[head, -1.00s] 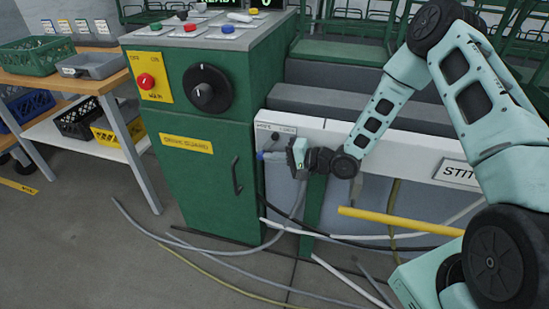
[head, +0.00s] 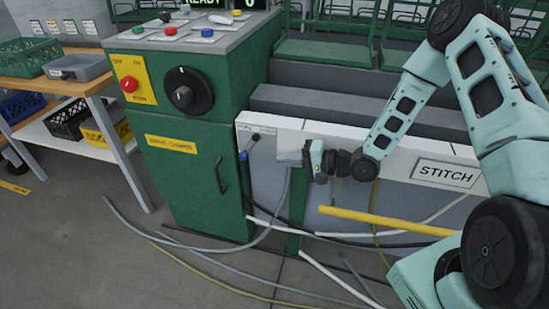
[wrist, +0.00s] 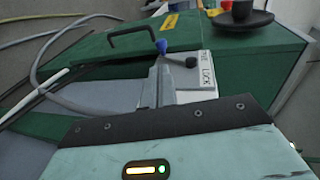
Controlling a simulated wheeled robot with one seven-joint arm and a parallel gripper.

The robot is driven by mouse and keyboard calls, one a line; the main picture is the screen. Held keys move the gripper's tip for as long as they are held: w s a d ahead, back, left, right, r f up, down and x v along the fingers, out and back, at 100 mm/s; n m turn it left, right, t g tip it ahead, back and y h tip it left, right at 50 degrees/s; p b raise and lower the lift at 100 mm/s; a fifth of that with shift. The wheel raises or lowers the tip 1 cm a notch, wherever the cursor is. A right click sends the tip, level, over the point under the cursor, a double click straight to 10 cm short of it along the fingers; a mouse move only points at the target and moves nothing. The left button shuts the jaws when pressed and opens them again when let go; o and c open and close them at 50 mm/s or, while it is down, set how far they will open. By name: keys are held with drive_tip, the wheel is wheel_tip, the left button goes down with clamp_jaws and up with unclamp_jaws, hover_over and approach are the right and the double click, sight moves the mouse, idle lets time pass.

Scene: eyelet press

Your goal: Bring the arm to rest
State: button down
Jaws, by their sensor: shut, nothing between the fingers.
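My gripper (head: 283,159) is shut and empty in front of the white panel of the machine, to the right of a small lever. The lever has a dark pivot (head: 255,138) and a blue knob (head: 243,156) that points down and left. In the wrist view the shut grey fingers (wrist: 163,82) point toward the blue knob (wrist: 161,46), with a visible gap between them. The label "LOCK" (wrist: 207,78) reads beside the lever there; the other label is not clear. My arm is bent, reaching in from the right.
The green cabinet (head: 190,185) with a black dial (head: 188,92) and red switch (head: 130,85) stands left of the gripper. A yellow bar (head: 385,221) sticks out below my forearm. Cables (head: 200,263) lie on the floor. A shelf (head: 90,85) with crates is at far left.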

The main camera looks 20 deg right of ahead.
drive_tip(key=s+a+r+n+g+h, duration=0.5)
drive_tip(key=s+a+r+n+h, duration=0.1)
drive_tip(key=s+r+n+h, duration=0.25)
drive_tip(key=s+a+r+n+g+h, duration=0.1)
drive_tip(key=s+a+r+n+g, duration=0.3)
drive_tip(key=s, duration=0.6)
drive_tip(key=s+r+n+h, duration=0.1)
drive_tip(key=s+r+n, duration=0.3)
drive_tip(key=s, duration=0.7)
wheel_tip(320, 180, up, 18)
drive_tip(key=m+p, duration=0.1)
drive_tip(key=p, duration=1.5)
drive_tip(key=shift+s+g+p, duration=0.35)
drive_tip(key=shift+g, duration=0.05)
